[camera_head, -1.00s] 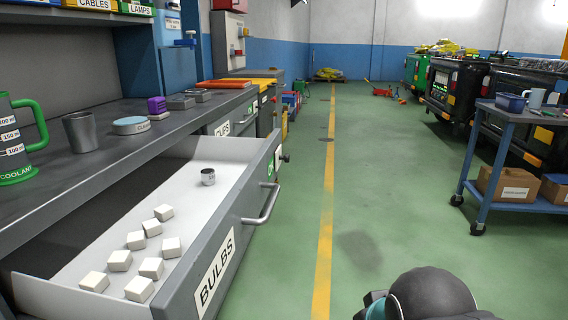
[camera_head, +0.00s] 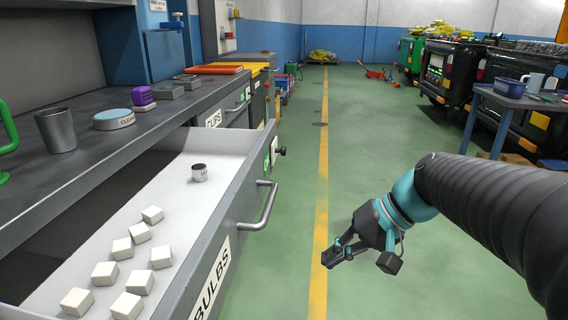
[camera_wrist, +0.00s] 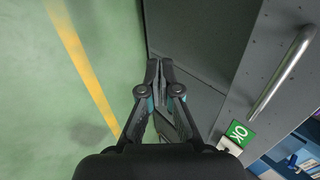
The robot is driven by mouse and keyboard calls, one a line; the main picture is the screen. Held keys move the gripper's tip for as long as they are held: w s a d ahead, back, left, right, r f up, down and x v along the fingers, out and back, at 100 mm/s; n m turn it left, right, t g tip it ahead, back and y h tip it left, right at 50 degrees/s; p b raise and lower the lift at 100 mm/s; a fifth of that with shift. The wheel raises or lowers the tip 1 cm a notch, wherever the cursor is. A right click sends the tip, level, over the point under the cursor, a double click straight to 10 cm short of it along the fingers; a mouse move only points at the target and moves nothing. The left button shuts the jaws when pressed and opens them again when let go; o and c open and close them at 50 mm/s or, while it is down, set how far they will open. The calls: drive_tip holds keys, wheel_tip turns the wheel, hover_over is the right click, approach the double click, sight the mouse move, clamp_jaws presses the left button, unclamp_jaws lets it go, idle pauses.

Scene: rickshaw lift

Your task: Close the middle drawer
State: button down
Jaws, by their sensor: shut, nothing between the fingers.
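The open drawer labelled BULBS (camera_head: 222,262) is pulled out from the grey workbench on the left. My gripper (camera_head: 328,260) is to the right of the drawer front, apart from the handle, over the floor. In the wrist view its fingers (camera_wrist: 160,62) are together and empty, with the grey drawer front beyond them. Whether this is the middle drawer I cannot tell.
The benchtop (camera_head: 90,150) holds a metal cup (camera_head: 56,130), a round blue tin (camera_head: 114,119) and purple blocks (camera_head: 143,97). Further along is a drawer labelled CLIPS (camera_head: 213,119). The green floor is clear in the middle.

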drive_tip(key=w+a+r+y, duration=0.1)
drive_tip(key=w+r+y, duration=0.35)
drive_tip(key=w, duration=0.45)
drive_tip(key=y+p, duration=0.1)
drive_tip(key=y, duration=0.5)
approach(266, 165)
drive_tip(key=shift+h, duration=0.25)
drive_tip(key=a, duration=0.2)
drive_tip(key=a+p, duration=0.1)
drive_tip(key=a, duration=0.4)
drive_tip(key=shift+s+a+r, duration=0.1)
drive_tip(key=shift+s+r, duration=0.1)
drive_tip(key=shift+r, duration=0.2)
drive_tip(key=shift+t, duration=0.4)
drive_tip(key=shift+a, duration=0.15)
